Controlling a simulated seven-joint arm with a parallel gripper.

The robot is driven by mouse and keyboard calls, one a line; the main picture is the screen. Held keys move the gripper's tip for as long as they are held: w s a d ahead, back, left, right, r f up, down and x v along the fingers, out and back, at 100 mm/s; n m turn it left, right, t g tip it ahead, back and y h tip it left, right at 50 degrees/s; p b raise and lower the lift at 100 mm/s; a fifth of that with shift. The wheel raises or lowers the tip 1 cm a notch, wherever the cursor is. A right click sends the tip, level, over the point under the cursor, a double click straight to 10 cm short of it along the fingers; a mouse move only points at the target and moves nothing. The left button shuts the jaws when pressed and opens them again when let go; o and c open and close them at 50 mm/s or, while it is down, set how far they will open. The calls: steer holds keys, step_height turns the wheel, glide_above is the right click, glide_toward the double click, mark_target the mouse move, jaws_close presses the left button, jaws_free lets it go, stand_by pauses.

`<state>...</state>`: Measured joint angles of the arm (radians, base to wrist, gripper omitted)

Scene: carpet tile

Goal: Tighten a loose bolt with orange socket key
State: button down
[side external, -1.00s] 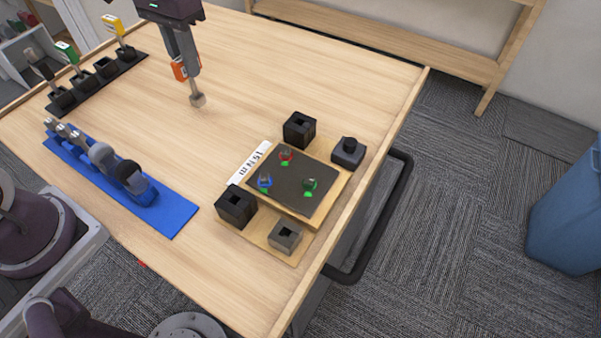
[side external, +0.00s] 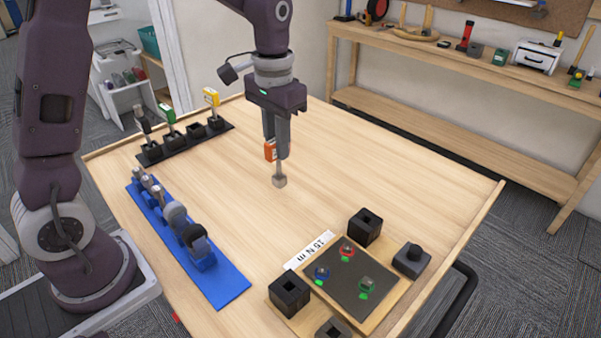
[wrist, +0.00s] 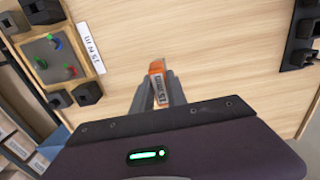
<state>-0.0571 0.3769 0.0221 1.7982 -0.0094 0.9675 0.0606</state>
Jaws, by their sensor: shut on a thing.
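My gripper (side external: 276,150) is shut on the orange socket key (side external: 270,151), which hangs upright with its grey socket down, above the table. In the wrist view the key's orange block (wrist: 157,68) shows between the fingers (wrist: 157,92); its printed label is hard to read. The bolt board (side external: 345,278) lies to the right and nearer the camera, apart from the key. It bears a red-ringed bolt (side external: 347,251), a blue-ringed bolt (side external: 322,272) and a green-ringed bolt (side external: 367,284), each with a green mark beside it. I cannot tell which is loose.
Black blocks (side external: 289,293) stand around the board, beside a "15 N m" label (side external: 309,250). A black rack (side external: 184,143) with yellow, green and dark-handled keys stands at the back left. A blue mat (side external: 222,287) with tools lies at the left. The table between is clear.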

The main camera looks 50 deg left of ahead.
steer(key=s+d+r+n, duration=0.1)
steer(key=s+d+r, duration=0.1)
steer(key=d, duration=0.7)
steer(key=s+d+r+n, duration=0.1)
steer(key=s+d, duration=0.1)
steer(key=d, duration=0.7)
steer(key=s+d+r, duration=0.1)
steer(key=d+r, duration=0.1)
steer(key=d, duration=0.7)
steer(key=shift+s+r+n, duration=0.35)
steer(key=shift+s+n, duration=0.05)
steer(key=shift+d, duration=0.1)
